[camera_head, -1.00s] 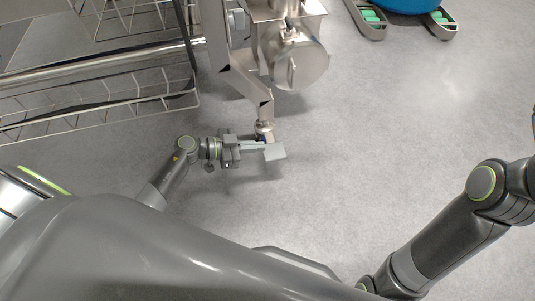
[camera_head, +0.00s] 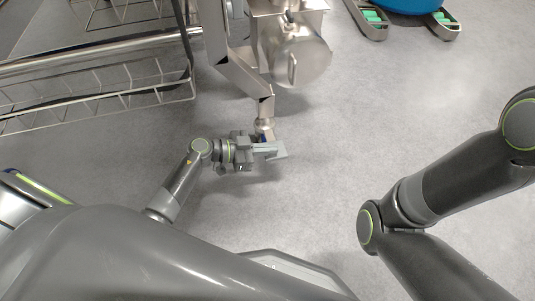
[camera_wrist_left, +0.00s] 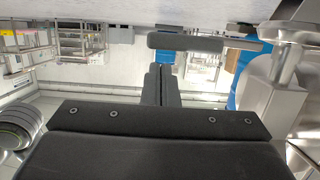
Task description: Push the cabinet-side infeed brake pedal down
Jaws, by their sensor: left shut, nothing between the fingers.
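The brake pedal is a flat grey plate (camera_head: 280,151) at the foot of a metal post (camera_head: 265,108) below the steel machine. In the left wrist view it shows as a dark grey bar (camera_wrist_left: 185,42) on a metal arm. My left gripper (camera_head: 266,149) is shut and empty. From above its fingers overlap the plate's left part. In the wrist view the shut fingers (camera_wrist_left: 161,85) end close to the bar; whether they touch it cannot be told. My right gripper is outside the views; only part of that arm shows.
A wire rack (camera_head: 100,100) stands to the left of the post. The steel machine with its round housing (camera_head: 300,62) is above the pedal in the head view. A blue round object (camera_head: 405,4) on grey feet is at the top right. The floor between is clear.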

